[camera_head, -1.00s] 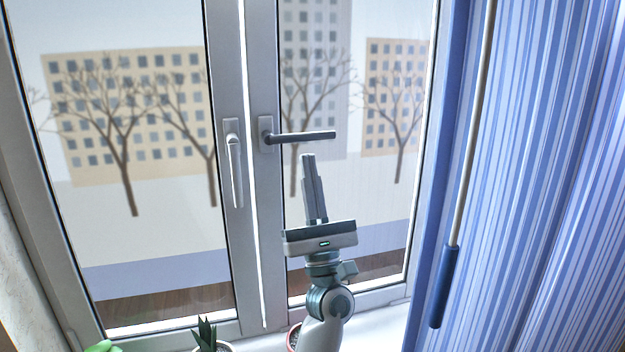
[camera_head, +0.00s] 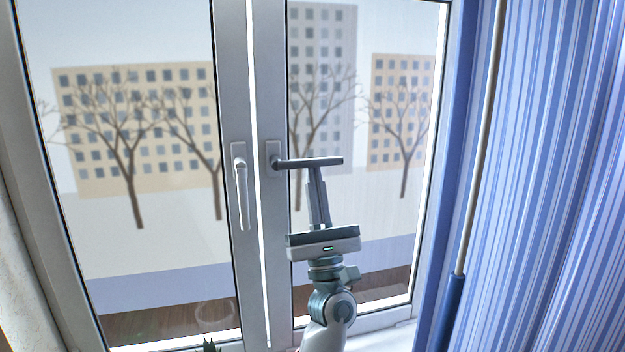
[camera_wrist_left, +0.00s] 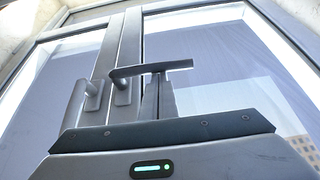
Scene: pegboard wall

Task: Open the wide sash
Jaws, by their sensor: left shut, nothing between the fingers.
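The window has two sashes. The left sash (camera_head: 226,90) looks wider in the head view; its light grey handle (camera_head: 243,195) points down. The right sash (camera_head: 272,235) has a dark lever handle (camera_head: 310,162) lying horizontal, pointing right. Both handles also show in the wrist view, the light one (camera_wrist_left: 78,100) left of the dark one (camera_wrist_left: 152,69). My left gripper (camera_head: 316,178) is shut and empty. Its fingers point up, with the tips right under the dark lever; I cannot tell whether they touch it.
A bright narrow strip runs between the sashes. A blue striped curtain (camera_head: 555,170) hangs at the right, with a thin rod (camera_head: 480,130) in front of it ending in a blue grip (camera_head: 450,310).

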